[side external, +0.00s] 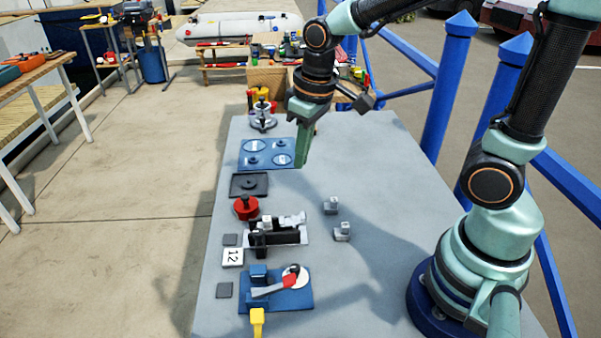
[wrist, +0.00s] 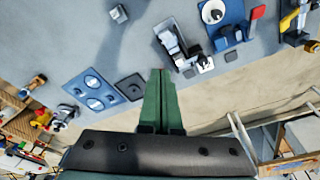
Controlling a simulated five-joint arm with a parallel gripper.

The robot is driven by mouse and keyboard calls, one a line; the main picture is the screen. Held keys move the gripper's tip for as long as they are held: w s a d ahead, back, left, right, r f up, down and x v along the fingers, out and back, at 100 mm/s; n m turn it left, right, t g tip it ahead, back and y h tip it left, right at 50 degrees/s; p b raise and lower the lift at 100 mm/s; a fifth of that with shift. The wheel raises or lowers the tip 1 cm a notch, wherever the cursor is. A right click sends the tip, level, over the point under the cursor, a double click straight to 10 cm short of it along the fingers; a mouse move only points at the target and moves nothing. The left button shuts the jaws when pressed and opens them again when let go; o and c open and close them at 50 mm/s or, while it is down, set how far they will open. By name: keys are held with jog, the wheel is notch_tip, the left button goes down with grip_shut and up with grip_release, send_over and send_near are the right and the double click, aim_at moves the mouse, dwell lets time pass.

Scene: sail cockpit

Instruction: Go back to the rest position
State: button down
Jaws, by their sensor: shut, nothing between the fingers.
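My gripper (side external: 302,150) shows in the side external view with its green fingers pointing down, near the right edge of the blue plate (side external: 262,153) with round discs. In the wrist view my gripper (wrist: 161,78) has its two fingers together, with nothing between them. The fingers hang above the grey table (side external: 350,280); their exact height is hard to tell.
Along the table's left side are a dark tray (side external: 249,186), a red knob (side external: 246,208), a black-and-white fixture (side external: 283,232) and a blue base with a red-and-white lever (side external: 276,293). Two small grey blocks (side external: 331,206) stand mid-table. Blue railings (side external: 447,100) border the right.

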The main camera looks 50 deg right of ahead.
jog(key=s+d+r+m+t, duration=0.2)
jog(key=s+d+r+t, duration=0.1)
jog(key=r, duration=0.3)
jog(key=shift+s+d+r+t, duration=0.3)
jog(key=shift+s+d+r, duration=0.1)
jog(key=shift+s, duration=0.4)
